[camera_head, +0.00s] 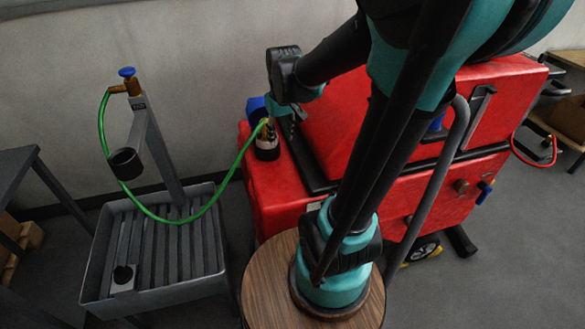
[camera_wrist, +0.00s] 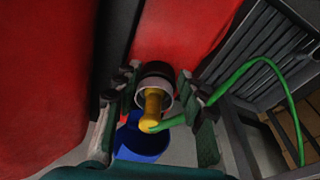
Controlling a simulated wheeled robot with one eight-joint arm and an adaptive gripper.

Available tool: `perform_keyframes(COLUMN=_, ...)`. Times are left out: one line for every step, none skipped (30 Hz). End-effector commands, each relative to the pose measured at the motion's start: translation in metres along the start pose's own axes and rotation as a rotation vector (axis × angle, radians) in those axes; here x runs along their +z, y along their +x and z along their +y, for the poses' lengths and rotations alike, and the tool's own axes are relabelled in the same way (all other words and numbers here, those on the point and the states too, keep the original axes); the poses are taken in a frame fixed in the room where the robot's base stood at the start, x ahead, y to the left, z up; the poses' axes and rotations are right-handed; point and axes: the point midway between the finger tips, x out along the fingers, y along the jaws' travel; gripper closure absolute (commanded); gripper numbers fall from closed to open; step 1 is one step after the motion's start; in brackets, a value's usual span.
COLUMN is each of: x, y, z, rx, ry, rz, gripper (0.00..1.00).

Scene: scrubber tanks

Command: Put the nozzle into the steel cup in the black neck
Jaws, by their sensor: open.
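The brass nozzle (camera_wrist: 153,104) has a yellow end with the green hose (camera_wrist: 245,70) attached. Its front end sits inside the rim of the steel cup (camera_wrist: 166,99), in the black neck (camera_wrist: 157,70). How deep it goes is hidden. In the head view, the black neck (camera_head: 267,154) is on the left end of the red machine, with the yellow nozzle end (camera_head: 265,121) above it. My gripper (camera_wrist: 158,88) is open, with one finger on each side of the nozzle and gaps between. In the head view my gripper (camera_head: 284,112) is partly hidden by the arm.
The green hose (camera_head: 175,221) loops to a brass valve with a blue knob (camera_head: 127,72) on a grey post. The post rises from a slatted grey tray (camera_head: 95,265) left of the red machine (camera_head: 275,200). A dark table (camera_head: 20,165) is far left.

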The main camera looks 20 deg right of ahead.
Motion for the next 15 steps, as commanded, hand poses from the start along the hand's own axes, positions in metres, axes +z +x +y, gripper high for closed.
perform_keyframes(x=0.029, y=0.014, z=-0.001, rx=0.006, ry=0.035, rz=0.032, gripper=0.6)
perform_keyframes(x=0.042, y=0.021, z=-0.002, rx=0.009, ry=0.057, rz=0.051, gripper=0.6)
perform_keyframes(x=0.06, y=0.03, z=-0.003, rx=0.012, ry=0.082, rz=0.076, gripper=0.6)
perform_keyframes(x=0.071, y=0.035, z=-0.003, rx=0.014, ry=0.1, rz=0.092, gripper=0.6)
perform_keyframes(x=0.082, y=0.041, z=-0.004, rx=0.016, ry=0.116, rz=0.108, gripper=0.6)
perform_keyframes(x=0.095, y=0.047, z=-0.005, rx=0.018, ry=0.135, rz=0.126, gripper=0.6)
perform_keyframes(x=0.103, y=0.051, z=-0.006, rx=0.019, ry=0.147, rz=0.138, gripper=0.6)
perform_keyframes(x=0.11, y=0.055, z=-0.006, rx=0.02, ry=0.158, rz=0.148, gripper=0.6)
perform_keyframes(x=0.117, y=0.058, z=-0.007, rx=0.021, ry=0.17, rz=0.159, gripper=0.6)
perform_keyframes(x=0.122, y=0.06, z=-0.008, rx=0.022, ry=0.176, rz=0.165, gripper=0.6)
perform_keyframes(x=0.125, y=0.062, z=-0.008, rx=0.022, ry=0.181, rz=0.17, gripper=0.6)
perform_keyframes(x=0.127, y=0.063, z=-0.008, rx=0.022, ry=0.185, rz=0.174, gripper=0.6)
perform_keyframes(x=0.129, y=0.064, z=-0.008, rx=0.023, ry=0.187, rz=0.176, gripper=0.6)
perform_keyframes(x=0.129, y=0.064, z=-0.008, rx=0.023, ry=0.189, rz=0.177, gripper=0.6)
perform_keyframes(x=0.129, y=0.064, z=-0.008, rx=0.023, ry=0.189, rz=0.178, gripper=0.6)
